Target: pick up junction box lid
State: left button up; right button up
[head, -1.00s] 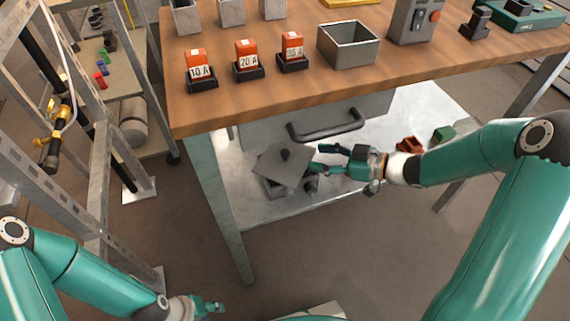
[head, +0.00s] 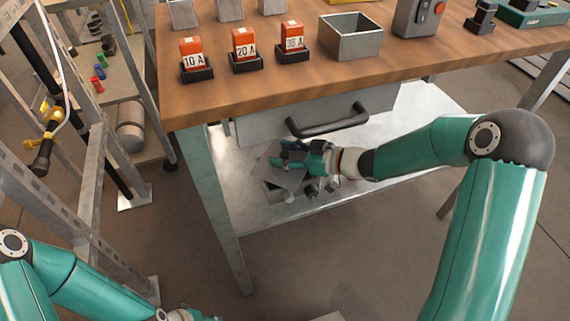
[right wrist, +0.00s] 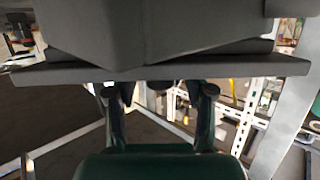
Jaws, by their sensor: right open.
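The junction box lid (head: 287,180) is a grey square plate, lying tilted on the grey junction box (head: 277,193) on the lower shelf. My right gripper (head: 281,155) is open over the lid and hides its knob in the head view. In the right wrist view, a broad grey plate edge (right wrist: 60,73) crosses in front of my right gripper's two fingers (right wrist: 160,90); whether they touch it I cannot tell. My left gripper (head: 190,316) is mostly cut off at the bottom edge of the head view.
The workbench top (head: 230,95) and its drawer handle (head: 328,121) overhang the lower shelf (head: 235,205) close to my right gripper. A bench leg (head: 222,215) stands left of the box. A metal rack (head: 85,205) stands further left.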

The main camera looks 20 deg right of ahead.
grip_shut()
jog(key=shift+r, duration=0.2)
